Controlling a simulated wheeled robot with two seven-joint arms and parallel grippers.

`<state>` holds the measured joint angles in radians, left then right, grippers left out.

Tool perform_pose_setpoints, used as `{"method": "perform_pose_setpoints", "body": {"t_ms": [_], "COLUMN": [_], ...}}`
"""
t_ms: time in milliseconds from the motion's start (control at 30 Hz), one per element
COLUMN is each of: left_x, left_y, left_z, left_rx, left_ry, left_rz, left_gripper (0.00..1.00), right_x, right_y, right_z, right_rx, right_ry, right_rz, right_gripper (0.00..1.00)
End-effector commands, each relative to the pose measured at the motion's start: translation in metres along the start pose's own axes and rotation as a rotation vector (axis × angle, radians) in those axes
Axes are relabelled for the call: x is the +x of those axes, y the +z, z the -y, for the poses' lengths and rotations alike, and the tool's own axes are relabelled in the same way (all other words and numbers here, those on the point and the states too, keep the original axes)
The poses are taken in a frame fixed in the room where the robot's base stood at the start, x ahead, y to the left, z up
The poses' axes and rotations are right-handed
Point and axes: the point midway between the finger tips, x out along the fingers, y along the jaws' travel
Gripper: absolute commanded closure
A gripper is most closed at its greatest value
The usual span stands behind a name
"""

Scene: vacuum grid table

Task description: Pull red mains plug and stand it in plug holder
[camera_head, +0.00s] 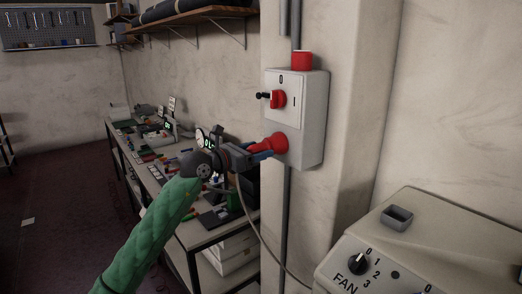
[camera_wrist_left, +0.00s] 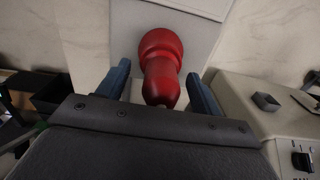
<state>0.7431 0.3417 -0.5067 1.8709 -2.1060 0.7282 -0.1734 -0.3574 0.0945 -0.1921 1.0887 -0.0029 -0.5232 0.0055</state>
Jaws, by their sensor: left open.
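The red mains plug (camera_head: 267,144) sits in the lower front of a grey switch box (camera_head: 312,118) on the wall pillar. In the left wrist view the plug (camera_wrist_left: 161,72) points toward my palm. My left gripper (camera_head: 266,152) is open, with its blue fingers (camera_wrist_left: 160,90) on either side of the plug and visible gaps between. The plug holder appears to be the small grey square open socket (camera_head: 397,218) on top of the beige machine at right; it also shows in the left wrist view (camera_wrist_left: 266,101) and looks empty. My right gripper is not in view.
A red rotary switch (camera_head: 277,99) with a black lever sits above the plug. A cable (camera_head: 256,232) hangs below the plug toward the beige machine (camera_head: 440,225) with a FAN knob. A cluttered workbench (camera_head: 180,190) stands behind my left arm.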

Motion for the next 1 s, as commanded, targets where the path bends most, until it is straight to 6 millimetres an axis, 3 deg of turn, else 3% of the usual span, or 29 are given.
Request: {"method": "perform_pose_setpoints", "body": {"t_ms": [167, 1000], "left_x": [0.008, 0.009], "left_y": [0.0, 0.0], "left_z": [0.0, 0.0], "left_rx": [-0.001, 0.0], "left_ry": [-0.001, -0.001], "left_rz": [0.0, 0.0], "left_gripper": [0.35, 0.35], "right_x": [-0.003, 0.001], "right_y": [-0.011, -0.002], "right_z": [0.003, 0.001], "right_rx": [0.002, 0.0], "right_ry": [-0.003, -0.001], "right_rz": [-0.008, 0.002], "right_gripper": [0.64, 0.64]}}
